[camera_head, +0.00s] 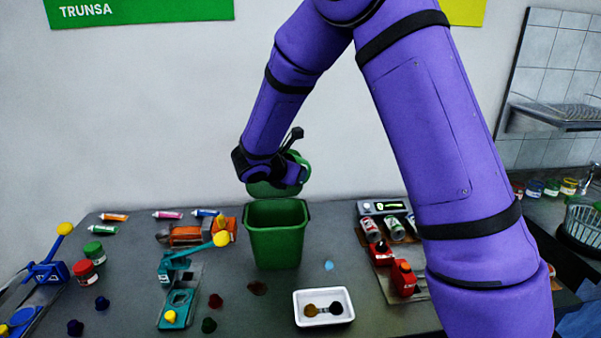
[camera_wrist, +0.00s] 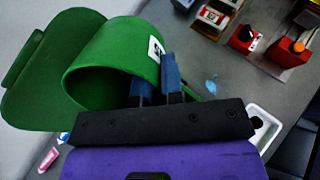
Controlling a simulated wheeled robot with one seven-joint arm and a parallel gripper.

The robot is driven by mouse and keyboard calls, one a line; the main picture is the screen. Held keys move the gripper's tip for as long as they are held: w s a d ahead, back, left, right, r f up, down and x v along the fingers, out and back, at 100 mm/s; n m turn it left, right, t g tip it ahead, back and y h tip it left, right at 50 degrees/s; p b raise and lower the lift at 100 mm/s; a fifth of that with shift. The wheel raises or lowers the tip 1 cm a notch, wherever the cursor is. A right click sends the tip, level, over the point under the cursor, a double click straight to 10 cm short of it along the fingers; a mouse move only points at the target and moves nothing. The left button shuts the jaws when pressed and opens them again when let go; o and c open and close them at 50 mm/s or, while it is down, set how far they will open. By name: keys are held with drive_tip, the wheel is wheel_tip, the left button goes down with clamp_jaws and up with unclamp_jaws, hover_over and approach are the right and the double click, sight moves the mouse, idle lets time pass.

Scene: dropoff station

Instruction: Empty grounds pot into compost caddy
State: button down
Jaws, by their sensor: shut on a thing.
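The green compost caddy (camera_head: 277,243) stands upright on the worktop in the head view, its top open. My gripper (camera_head: 272,172) is above its back rim, shut on a green pot (camera_head: 302,166) with a white label. In the wrist view the pot (camera_wrist: 112,68) is held by its side between the fingers (camera_wrist: 157,88), lying tilted with its mouth toward the lower left. The part of its inside that shows is plain green; its bottom is hidden. A flat green panel with a tab (camera_wrist: 40,70) lies beyond the mouth; I cannot tell whether it is the caddy's lid.
Left are an orange tool (camera_head: 185,236), a teal device (camera_head: 180,290) and several paint tubes. A wall rises behind.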

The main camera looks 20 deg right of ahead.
drive_tip(key=h, duration=0.1)
drive_tip(key=a+t+h, duration=0.1)
drive_tip(key=h, duration=0.1)
drive_tip(key=s+a+t+h, duration=0.1)
drive_tip(key=h, duration=0.1)
drive_tip(key=shift+f, duration=0.25)
drive_tip(key=shift+s+a+f+n+t+h, duration=0.1)
drive_tip(key=shift+s+a+n+t+h, duration=0.1)
drive_tip(key=shift+a+t+h, duration=0.65)
drive_tip(key=shift+s+a+f+n+t+h, duration=0.1)
drive_tip(key=shift+s+a+t+h, duration=0.2)
drive_tip(key=shift+h, duration=0.9)
drive_tip(key=shift+s+a+n+t+h, duration=0.15)
drive_tip(key=shift+a+t+h, duration=0.45)
drive_tip(key=shift+h, duration=0.45)
